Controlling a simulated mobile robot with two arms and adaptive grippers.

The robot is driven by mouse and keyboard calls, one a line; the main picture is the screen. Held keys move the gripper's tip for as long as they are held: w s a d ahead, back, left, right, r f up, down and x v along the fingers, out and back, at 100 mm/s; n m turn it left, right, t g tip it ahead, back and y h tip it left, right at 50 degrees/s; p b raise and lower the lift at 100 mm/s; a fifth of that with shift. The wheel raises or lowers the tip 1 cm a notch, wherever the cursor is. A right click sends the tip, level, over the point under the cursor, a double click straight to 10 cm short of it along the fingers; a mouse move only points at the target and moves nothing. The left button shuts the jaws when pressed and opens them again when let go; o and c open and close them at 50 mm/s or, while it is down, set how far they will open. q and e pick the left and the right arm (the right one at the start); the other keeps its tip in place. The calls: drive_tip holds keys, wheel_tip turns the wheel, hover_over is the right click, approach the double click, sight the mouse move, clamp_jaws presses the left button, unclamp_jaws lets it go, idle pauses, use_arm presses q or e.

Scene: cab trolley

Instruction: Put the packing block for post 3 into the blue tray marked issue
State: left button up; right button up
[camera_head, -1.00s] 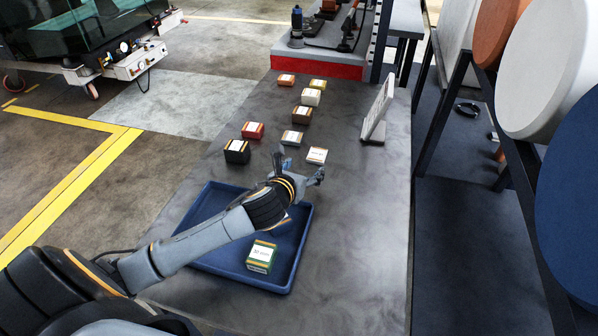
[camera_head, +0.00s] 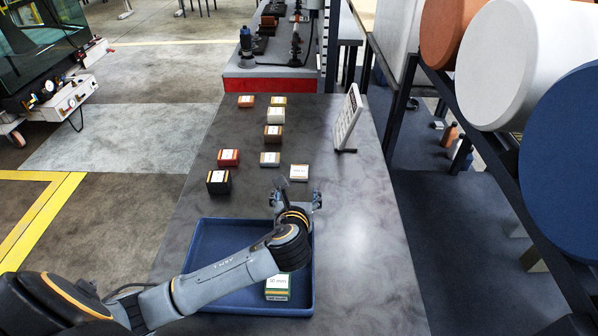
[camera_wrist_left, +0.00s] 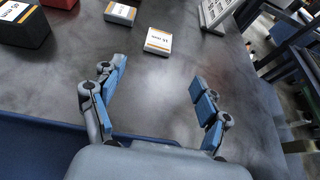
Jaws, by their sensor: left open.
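The blue tray (camera_head: 201,250) lies at the near end of the grey table, partly covered by my left arm. A green block with a white label (camera_head: 277,290) is inside it. My left gripper (camera_head: 298,193) is open and empty by the tray's far right corner, pointing at a low white-topped block (camera_head: 299,172). That block shows ahead of the open fingers (camera_wrist_left: 158,80) in the left wrist view (camera_wrist_left: 158,42), clear of them. A black block (camera_head: 219,183), red block (camera_head: 228,157) and grey block (camera_head: 270,159) sit nearby. I cannot read which is for post 3. My right gripper is not in view.
A brown block (camera_head: 273,134), cream block (camera_head: 276,116), yellow-edged block (camera_head: 278,101) and orange block (camera_head: 246,101) stand further back. A tilted white board (camera_head: 347,120) stands at the right edge, its text unreadable. The table's right front is clear.

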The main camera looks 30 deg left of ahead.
use_arm(q)
approach(299, 172)
drive_tip(key=shift+w+f, duration=0.35)
drive_tip(key=shift+w, duration=0.5)
drive_tip(key=shift+w+a+f, duration=0.1)
drive_tip(key=shift+w+a, duration=0.05)
drive_tip(key=shift+w, duration=0.15)
drive_tip(key=shift+w+a+f, duration=0.1)
drive_tip(key=shift+w+a, duration=0.05)
drive_tip(key=x, duration=0.4)
drive_tip(key=shift+a, duration=0.3)
drive_tip(key=shift+w+a+f, duration=0.1)
drive_tip(key=shift+w+f, duration=0.05)
drive_tip(key=shift+w, duration=0.25)
drive_tip(key=c, duration=1.3)
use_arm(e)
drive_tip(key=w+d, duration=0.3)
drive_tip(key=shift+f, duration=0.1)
